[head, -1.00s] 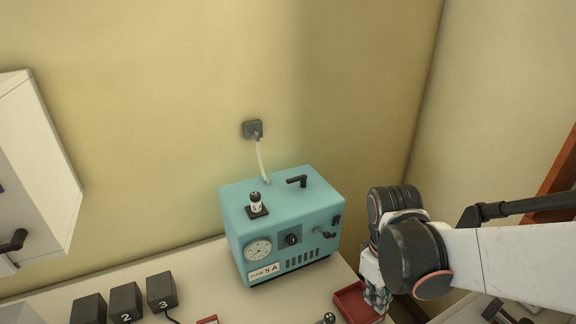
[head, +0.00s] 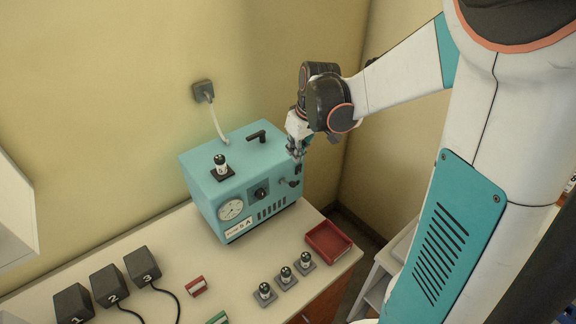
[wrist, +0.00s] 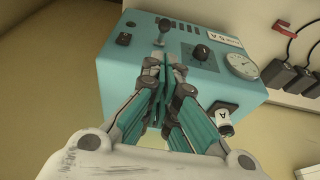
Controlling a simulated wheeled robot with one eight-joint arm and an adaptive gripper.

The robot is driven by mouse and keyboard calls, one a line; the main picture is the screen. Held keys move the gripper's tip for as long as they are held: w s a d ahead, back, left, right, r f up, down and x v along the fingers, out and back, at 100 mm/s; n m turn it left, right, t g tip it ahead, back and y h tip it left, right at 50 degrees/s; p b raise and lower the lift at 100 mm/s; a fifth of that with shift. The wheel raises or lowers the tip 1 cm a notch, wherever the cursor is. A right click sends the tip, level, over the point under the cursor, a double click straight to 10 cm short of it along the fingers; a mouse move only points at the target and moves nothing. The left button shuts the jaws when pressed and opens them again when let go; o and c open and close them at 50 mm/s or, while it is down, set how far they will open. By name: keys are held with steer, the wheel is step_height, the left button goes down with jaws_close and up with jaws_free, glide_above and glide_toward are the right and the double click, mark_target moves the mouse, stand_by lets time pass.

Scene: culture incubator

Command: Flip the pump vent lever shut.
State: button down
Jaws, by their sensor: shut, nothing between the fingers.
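The teal pump (head: 240,170) stands on the bench against the wall.
The pump has a dial gauge (head: 231,209), a black knob (head: 261,193), a black top handle (head: 257,136) and a small bottle (head: 221,165) on top. A red tray (head: 329,239) and several stoppered pieces sit in front. Black numbered blocks (head: 108,284) stand left.

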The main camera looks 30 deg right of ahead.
mark_target(290, 182)
steer(key=b+x, duration=0.1)
steer(key=x, duration=0.9)
steer(key=shift+s, duration=0.15)
steer(key=shift+s+d+f+t+b, duration=0.1)
steer(key=shift+s+t+b, duration=0.15)
steer(key=shift+t+b, duration=0.25)
